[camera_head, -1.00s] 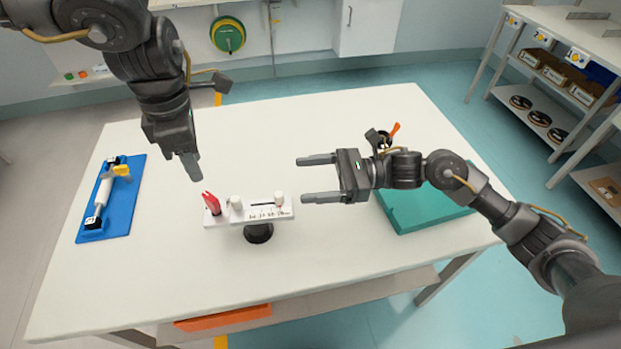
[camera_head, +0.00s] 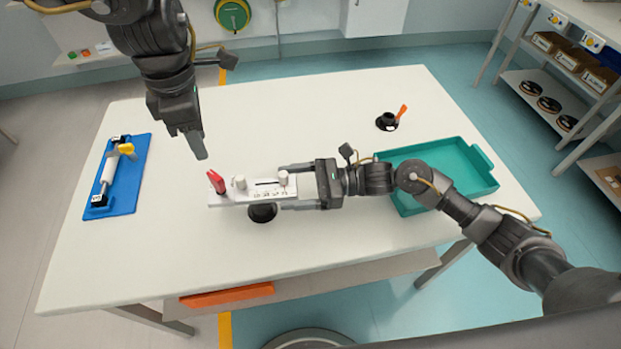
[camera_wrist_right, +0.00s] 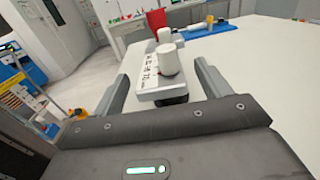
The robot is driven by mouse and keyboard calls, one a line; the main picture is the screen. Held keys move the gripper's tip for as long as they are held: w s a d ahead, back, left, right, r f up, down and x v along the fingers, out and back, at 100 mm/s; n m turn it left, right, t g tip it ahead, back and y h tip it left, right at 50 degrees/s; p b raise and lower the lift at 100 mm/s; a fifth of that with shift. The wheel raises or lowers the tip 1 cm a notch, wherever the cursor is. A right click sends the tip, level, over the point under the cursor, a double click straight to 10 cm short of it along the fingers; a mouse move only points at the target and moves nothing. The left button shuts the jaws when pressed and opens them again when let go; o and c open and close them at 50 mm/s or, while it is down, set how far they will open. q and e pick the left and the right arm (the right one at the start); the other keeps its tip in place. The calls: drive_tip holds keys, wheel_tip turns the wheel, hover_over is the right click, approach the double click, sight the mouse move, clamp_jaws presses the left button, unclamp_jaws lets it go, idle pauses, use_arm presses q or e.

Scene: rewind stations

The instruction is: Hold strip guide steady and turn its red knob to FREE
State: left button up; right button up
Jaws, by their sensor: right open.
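The strip guide (camera_head: 252,195) is a white bar with printed marks on a round black base (camera_head: 262,213), standing on the table. Its red knob (camera_head: 216,182) is at the left end, with white knobs (camera_head: 240,182) along the bar. My right gripper (camera_head: 281,188) is open at the bar's right end, its fingers on either side of that end. In the right wrist view the bar's end (camera_wrist_right: 160,92) lies between the two spread fingers; contact cannot be told. My left gripper (camera_head: 200,152) points down above and behind the red knob, apart from it; its opening is unclear.
A blue board (camera_head: 125,180) with a white roller lies at the left. A teal tray (camera_head: 465,193) is at the right, behind my right arm. A black stand with an orange lever (camera_head: 388,122) is at the back right. The table's middle back is clear.

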sight(255, 196)
drive_tip(key=shift+a, duration=1.3)
